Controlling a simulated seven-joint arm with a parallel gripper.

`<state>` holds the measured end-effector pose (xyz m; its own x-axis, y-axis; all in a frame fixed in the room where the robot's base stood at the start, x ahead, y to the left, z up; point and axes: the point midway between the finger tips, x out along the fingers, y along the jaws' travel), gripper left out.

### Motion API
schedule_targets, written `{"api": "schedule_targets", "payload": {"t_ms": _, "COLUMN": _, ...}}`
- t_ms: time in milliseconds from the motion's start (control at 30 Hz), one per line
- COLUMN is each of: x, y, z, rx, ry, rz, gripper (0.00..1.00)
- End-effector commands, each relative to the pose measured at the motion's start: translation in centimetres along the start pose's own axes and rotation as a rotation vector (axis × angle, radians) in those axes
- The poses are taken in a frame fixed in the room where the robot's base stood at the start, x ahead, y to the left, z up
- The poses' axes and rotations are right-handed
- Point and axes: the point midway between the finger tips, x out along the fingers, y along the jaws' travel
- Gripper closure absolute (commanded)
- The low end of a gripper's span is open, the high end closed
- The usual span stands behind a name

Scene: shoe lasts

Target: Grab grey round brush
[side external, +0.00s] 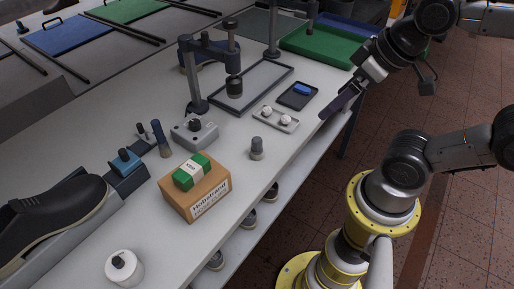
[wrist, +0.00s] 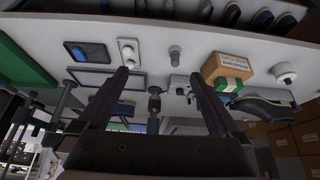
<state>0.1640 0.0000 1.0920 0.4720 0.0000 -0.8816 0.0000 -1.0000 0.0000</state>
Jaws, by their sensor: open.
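A small grey round piece (side external: 257,148), which looks like the grey round brush, stands upright on the white bench near its front edge, right of the cardboard box. It also shows in the wrist view (wrist: 175,53), beyond and between my fingertips. Its bristles cannot be made out. My gripper (side external: 324,114) is open and empty, at the bench's front edge, right of the brush and well apart from it. In the wrist view, both fingers of my gripper (wrist: 158,76) are spread wide with nothing between them.
A cardboard box (side external: 197,192) carries a green-wrapped block (side external: 192,172). A tray with two white knobs (side external: 276,119) and a dark tray with a blue piece (side external: 299,94) lie near the front edge. A press stand (side external: 198,80) rises behind. Bench around the brush is clear.

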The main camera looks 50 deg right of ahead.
Motion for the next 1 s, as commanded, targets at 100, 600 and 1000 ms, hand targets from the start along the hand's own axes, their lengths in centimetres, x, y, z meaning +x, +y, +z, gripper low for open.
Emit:
{"api": "schedule_targets", "payload": {"t_ms": 100, "x": 0.0, "y": 0.0, "z": 0.0, "rx": 0.0, "ry": 0.0, "rz": 0.0, "gripper": 0.22}}
{"api": "schedule_targets", "payload": {"t_ms": 600, "x": -0.1, "y": 0.0, "z": 0.1, "rx": 0.118, "ry": -0.007, "rz": 0.0, "gripper": 0.34}}
{"api": "schedule_targets", "payload": {"t_ms": 1000, "x": -0.3, "y": -0.8, "z": -7.3, "rx": 0.98, "ry": -0.135, "rz": 0.057, "gripper": 0.34}}
